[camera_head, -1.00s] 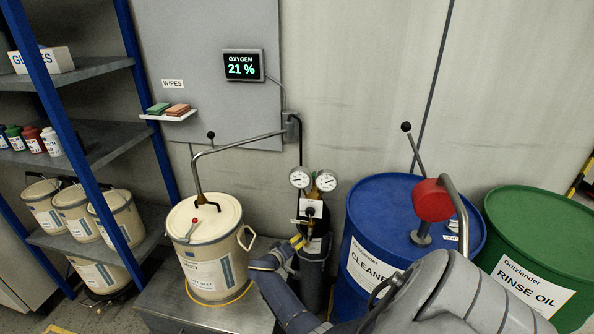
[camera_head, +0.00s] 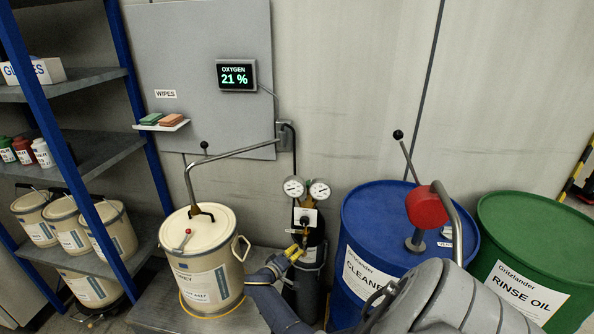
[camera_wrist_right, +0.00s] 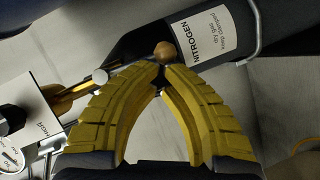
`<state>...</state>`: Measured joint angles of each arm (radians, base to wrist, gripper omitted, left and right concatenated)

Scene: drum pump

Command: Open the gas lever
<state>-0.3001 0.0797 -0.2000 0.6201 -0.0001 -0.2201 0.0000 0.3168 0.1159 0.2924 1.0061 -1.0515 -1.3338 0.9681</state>
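The black nitrogen cylinder (camera_head: 309,270) stands between the cream drum and the blue drum, with two round gauges (camera_head: 294,188) on top. In the right wrist view the cylinder (camera_wrist_right: 150,42) lies across the top, with its white NITROGEN label. A thin lever with an orange-brown ball knob (camera_wrist_right: 165,51) juts out in front of it. My right gripper (camera_wrist_right: 163,73) has yellow fingers that converge with their tips nearly together, just beside the knob. I cannot tell whether they touch it. In the head view this gripper (camera_head: 294,252) is at the cylinder's left side. My left gripper is not in view.
A cream drum (camera_head: 203,252) with a bent pipe stands on a grey platform at left. A blue CLEANER drum (camera_head: 365,225) with a red-headed pump (camera_head: 426,207) and a green RINSE OIL drum (camera_head: 525,225) are at right. My right arm passes in front of the blue drum.

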